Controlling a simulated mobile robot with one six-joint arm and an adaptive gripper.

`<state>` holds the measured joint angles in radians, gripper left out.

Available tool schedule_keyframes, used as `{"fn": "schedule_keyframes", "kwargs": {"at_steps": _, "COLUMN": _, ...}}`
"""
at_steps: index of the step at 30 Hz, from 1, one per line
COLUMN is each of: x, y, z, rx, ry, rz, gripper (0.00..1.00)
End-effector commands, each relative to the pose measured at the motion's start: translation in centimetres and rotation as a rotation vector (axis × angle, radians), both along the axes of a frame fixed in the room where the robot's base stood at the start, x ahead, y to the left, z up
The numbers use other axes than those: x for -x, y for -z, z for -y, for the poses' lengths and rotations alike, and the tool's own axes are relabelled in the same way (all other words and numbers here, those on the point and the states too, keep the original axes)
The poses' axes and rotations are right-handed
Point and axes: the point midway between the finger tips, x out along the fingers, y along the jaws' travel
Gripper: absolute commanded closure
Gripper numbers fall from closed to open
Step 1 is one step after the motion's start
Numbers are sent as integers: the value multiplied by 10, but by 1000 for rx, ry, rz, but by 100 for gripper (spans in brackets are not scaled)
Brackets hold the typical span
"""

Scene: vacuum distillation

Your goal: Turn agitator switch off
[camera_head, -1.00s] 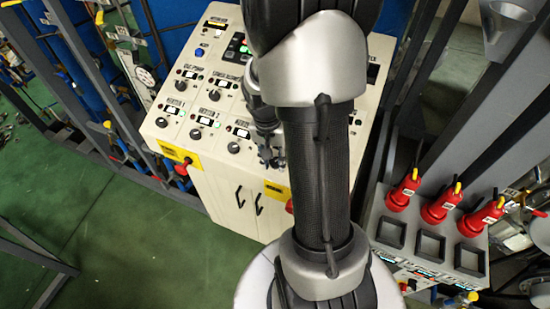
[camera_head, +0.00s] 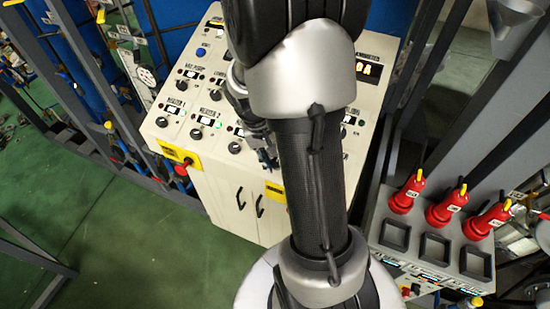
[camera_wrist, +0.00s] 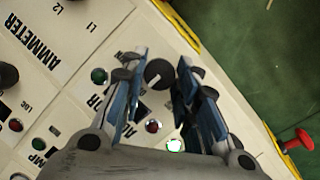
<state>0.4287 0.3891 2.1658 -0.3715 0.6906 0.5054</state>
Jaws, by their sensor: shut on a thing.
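The agitator switch appears to be the round black knob (camera_wrist: 159,72) at the tips of my gripper (camera_wrist: 165,72) in the wrist view. A label beside it is partly covered by a finger. My gripper's two fingers stand on either side of the knob and are closed on it. In the head view my gripper (camera_head: 266,155) is low over the front part of the cream control panel (camera_head: 225,160), and my arm hides the knob there.
A green lamp (camera_wrist: 99,76) and a red lamp (camera_wrist: 153,126) sit near the fingers. A red mushroom button (camera_wrist: 298,140) projects from the panel's front edge. Green floor is open at the left.

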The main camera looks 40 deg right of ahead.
Motion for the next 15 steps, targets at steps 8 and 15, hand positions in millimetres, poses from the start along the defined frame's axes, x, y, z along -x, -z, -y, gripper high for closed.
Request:
{"fn": "schedule_keyframes", "kwargs": {"at_steps": 8, "x": -1, "y": -1, "z": 0, "rx": 1, "ry": 1, "rz": 2, "gripper": 70}}
{"fn": "schedule_keyframes", "kwargs": {"at_steps": 15, "x": 0, "y": 0, "z": 0, "rx": 0, "ry": 1, "rz": 2, "gripper": 54}}
